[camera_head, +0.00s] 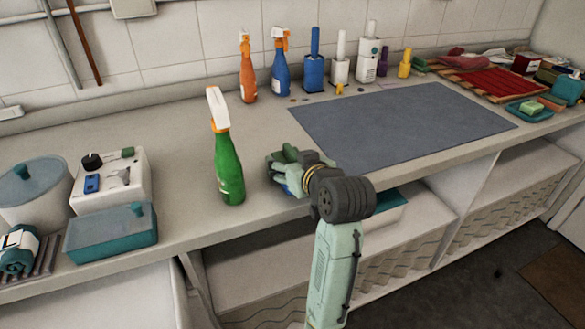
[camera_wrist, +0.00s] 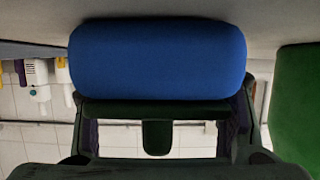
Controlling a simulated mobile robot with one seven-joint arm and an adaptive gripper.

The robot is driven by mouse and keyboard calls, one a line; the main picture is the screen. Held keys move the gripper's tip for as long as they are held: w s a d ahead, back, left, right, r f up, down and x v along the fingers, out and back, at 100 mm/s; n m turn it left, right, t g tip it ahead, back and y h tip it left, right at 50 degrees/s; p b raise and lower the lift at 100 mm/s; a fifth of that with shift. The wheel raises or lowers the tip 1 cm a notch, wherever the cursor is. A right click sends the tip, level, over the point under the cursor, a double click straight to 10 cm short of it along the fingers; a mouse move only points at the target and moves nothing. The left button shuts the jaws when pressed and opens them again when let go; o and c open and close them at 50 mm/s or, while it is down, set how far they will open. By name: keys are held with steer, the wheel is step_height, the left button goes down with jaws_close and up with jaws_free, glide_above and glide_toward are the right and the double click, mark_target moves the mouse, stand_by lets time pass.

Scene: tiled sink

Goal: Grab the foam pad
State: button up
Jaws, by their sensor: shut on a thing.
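The foam pad (camera_wrist: 157,62) looks like a blue block with rounded ends in the wrist view, where it lies across the fingertips. My gripper (camera_head: 284,172) is low over the front part of the counter, just right of the green spray bottle (camera_head: 228,162), and is shut on the pad. In the head view my fingers hide most of the pad, and only a little blue shows beside them. I cannot tell whether the pad still touches the counter.
The green bottle stands upright close by and fills the right edge of the wrist view. A grey mat (camera_head: 400,125) lies to the right, bare. Orange (camera_head: 247,75) and blue (camera_head: 281,70) spray bottles stand at the back. A teal-lidded box (camera_head: 110,233) is at the left. The counter's front edge is near.

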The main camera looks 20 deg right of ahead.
steer(key=c, duration=0.3)
steer(key=shift+r, duration=0.15)
